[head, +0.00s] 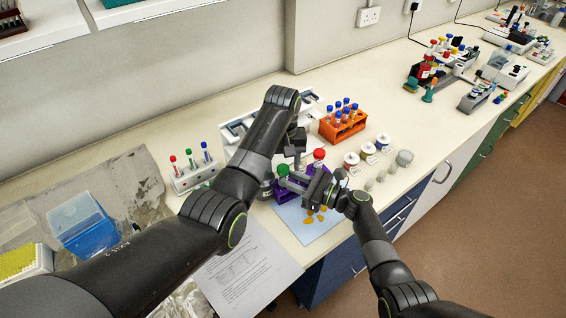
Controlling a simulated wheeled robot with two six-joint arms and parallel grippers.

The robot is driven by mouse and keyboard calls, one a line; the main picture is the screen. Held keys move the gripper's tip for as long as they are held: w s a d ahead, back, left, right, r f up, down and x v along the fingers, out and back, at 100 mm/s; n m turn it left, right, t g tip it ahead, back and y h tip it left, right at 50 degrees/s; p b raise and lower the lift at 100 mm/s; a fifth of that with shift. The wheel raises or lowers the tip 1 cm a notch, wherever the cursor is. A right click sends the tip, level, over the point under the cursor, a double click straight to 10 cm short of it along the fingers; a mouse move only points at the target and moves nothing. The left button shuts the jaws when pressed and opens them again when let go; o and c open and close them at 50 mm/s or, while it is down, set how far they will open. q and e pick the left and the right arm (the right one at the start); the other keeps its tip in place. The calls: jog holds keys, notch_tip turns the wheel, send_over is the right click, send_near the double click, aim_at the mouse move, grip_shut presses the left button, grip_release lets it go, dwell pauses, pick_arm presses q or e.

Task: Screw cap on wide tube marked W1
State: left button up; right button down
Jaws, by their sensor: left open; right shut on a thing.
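A purple rack (285,194) stands on the bench at the back edge of a light blue mat, partly hidden by my grippers. A green cap (283,170) shows at its left side, at the tips of my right gripper (291,180). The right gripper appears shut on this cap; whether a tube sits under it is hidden. A red cap (319,154) shows just behind the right gripper. My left gripper (295,162) is open, pointing down just above and behind the right one. The W1 mark cannot be read.
An orange rack (343,126) with several blue-capped tubes stands behind right. Several small jars (351,160) stand to the right. A white rack (193,177) with 3 capped tubes is left. The blue mat (308,228) bears orange pieces; a printed sheet (245,270) lies in front.

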pick_arm(q)
notch_tip(320, 180, up, 7)
jog(key=shift+r, duration=0.1)
dwell(0.3)
pick_arm(e)
jog(key=c, duration=1.1)
grip_release()
pick_arm(q)
notch_tip(320, 180, down, 4)
jog(key=b, duration=0.4)
pick_arm(e)
jog(key=v, duration=1.6)
jog(key=shift+d+f, duration=0.15)
jog(key=shift+s+d, duration=0.3)
jog(key=shift+d, duration=0.2)
